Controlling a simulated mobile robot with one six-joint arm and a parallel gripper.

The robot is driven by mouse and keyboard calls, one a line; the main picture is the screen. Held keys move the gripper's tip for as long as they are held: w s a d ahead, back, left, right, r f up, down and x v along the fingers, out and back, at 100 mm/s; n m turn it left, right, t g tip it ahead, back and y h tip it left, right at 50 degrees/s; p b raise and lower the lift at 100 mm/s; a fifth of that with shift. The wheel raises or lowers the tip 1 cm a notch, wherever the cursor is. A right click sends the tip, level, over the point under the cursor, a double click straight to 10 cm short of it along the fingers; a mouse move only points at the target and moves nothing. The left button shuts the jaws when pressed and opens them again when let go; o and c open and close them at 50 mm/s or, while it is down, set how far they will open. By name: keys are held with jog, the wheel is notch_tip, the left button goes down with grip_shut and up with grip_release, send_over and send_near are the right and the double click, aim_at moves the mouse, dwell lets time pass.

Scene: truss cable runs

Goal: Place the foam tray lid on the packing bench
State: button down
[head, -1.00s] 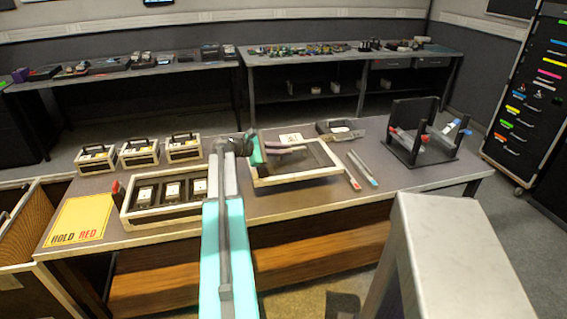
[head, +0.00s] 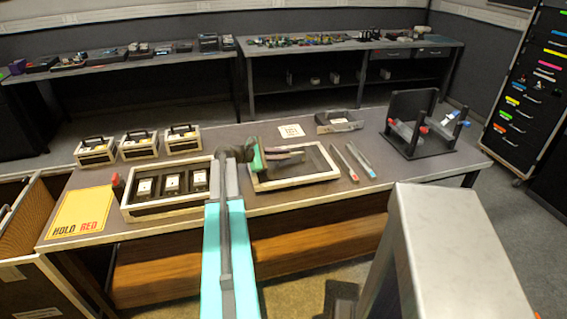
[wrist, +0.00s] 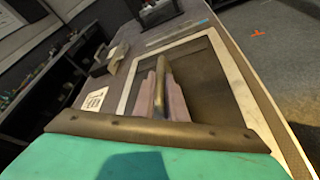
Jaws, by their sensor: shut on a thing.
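The foam tray lid (head: 318,167) is a dark panel with a pale frame. In the head view it lies level at the middle of the packing bench (head: 225,232), close to the front edge. I cannot tell whether its underside touches the bench. My gripper (head: 288,157) is shut on the lid's handle. In the wrist view, the pinkish fingers of my gripper (wrist: 163,98) sit on either side of the dark bar handle (wrist: 159,82), and the lid (wrist: 208,85) spreads out beneath them. My gripper hides part of the lid's left side.
An open tray with several pale-labelled items (head: 127,206) stands left of the lid. A red and a blue-tipped bar (head: 358,160) lie to its right, before a black rack (head: 412,103). A marker card (head: 291,131) and grey holder (head: 338,123) are behind. A grey post (head: 440,225) stands in front.

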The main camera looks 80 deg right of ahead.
aim_at(270, 168)
jog(key=shift+f+p, duration=0.35)
jog(key=shift+f, duration=1.45)
jog(key=c, duration=1.8)
grip_release()
jog(key=shift+a, duration=0.1)
jog(key=b+v, duration=0.1)
jog(key=v, duration=0.5)
jog(key=shift+w+f, duration=0.1)
jog(key=shift+w+a+r+b, duration=0.3)
jog(key=shift+w+a, duration=0.1)
jog(key=shift+w, duration=0.05)
